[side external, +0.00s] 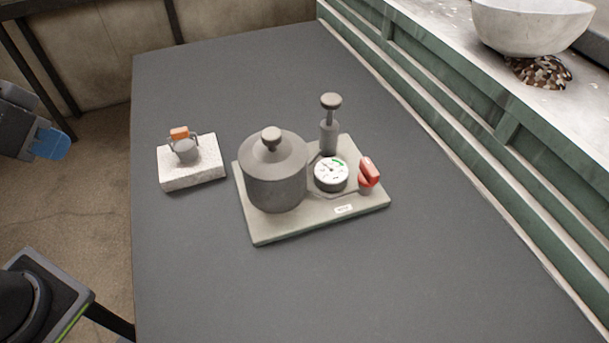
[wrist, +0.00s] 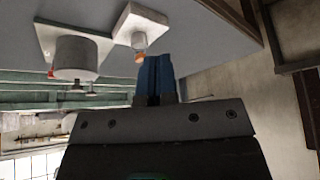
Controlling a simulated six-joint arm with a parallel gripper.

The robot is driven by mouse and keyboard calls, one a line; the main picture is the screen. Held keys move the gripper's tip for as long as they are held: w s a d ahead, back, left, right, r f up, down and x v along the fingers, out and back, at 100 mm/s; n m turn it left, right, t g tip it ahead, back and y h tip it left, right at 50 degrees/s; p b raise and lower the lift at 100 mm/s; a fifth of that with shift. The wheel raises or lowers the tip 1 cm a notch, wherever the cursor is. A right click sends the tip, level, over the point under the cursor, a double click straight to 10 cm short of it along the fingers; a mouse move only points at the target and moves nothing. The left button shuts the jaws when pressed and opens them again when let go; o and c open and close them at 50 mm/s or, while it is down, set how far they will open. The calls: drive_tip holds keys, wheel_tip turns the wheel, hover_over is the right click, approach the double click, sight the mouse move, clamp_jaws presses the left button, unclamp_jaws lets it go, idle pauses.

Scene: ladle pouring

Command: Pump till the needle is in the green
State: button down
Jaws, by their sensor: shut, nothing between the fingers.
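A pump unit stands on the dark grey table, on a flat base plate (side external: 290,225). It has a grey lidded tank (side external: 275,178), an upright plunger with a round knob (side external: 330,102), a white dial gauge (side external: 331,174) with a green arc, and a red lever (side external: 369,171). The dial is too small for me to tell the needle's exact position. The plunger knob stands high above its cylinder. My gripper (side external: 50,143) is at the left edge, off the table and away from the unit. Its blue fingers (wrist: 155,75) are together and empty in the wrist view.
A white block (side external: 192,178) carrying a small grey pot with an orange-topped handle (side external: 180,133) sits left of the unit. A raised green and white ledge (side external: 450,90) with a bowl (side external: 530,25) runs along the right. The front of the table (side external: 300,300) is clear.

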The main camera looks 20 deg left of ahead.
idle(0.4)
wheel_tip(320, 180, up, 9)
drive_tip(key=n+t+h, duration=0.2)
drive_tip(key=h, duration=0.3)
hover_over(328, 97)
drive_tip(key=shift+f, duration=0.1)
drive_tip(key=shift+f, duration=0.1)
drive_tip(key=shift+f, duration=4.3)
drive_tip(key=shift+f, duration=0.15)
